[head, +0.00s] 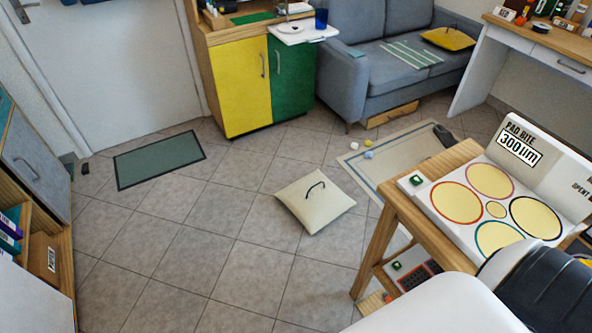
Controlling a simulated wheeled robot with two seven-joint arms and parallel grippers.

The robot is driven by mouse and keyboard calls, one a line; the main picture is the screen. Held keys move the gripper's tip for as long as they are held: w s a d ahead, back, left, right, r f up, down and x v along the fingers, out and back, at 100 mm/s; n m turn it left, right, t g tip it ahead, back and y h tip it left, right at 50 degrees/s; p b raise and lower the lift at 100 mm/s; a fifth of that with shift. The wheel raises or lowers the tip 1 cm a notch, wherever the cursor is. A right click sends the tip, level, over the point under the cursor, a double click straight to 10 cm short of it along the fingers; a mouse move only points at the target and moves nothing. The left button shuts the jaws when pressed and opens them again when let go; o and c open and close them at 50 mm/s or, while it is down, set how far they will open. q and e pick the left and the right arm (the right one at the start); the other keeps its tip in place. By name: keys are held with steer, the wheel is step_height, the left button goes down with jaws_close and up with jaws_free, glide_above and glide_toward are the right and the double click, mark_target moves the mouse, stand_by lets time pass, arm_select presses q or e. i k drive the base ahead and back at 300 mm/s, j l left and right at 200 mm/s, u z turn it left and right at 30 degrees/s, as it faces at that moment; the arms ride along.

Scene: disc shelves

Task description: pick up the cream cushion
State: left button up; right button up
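The cream cushion (318,212) lies flat on the tiled floor near the middle of the head view. A dark curved handle or loop shows on its top. Nothing covers it, and open floor lies around most of it. Neither of my grippers shows in the head view, so their state cannot be seen.
A wooden stand (375,230) with a drum-pad panel stands right of the cushion. A bordered rug (400,157) lies behind it, with small balls and a dark object. A green mat (160,158), a yellow-green cabinet (238,88) and a grey sofa (345,75) stand farther back.

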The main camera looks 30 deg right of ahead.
mark_target(314, 200)
steer(key=i+j, duration=0.1)
steer(key=i, duration=1.5)
steer(key=i+z, duration=0.3)
steer(key=z, duration=0.2)
steer(key=i+j+z, duration=0.1)
steer(key=i+z, duration=0.2)
steer(key=z, duration=0.2)
steer(key=i+j+z, duration=0.25)
steer(key=z, duration=0.2)
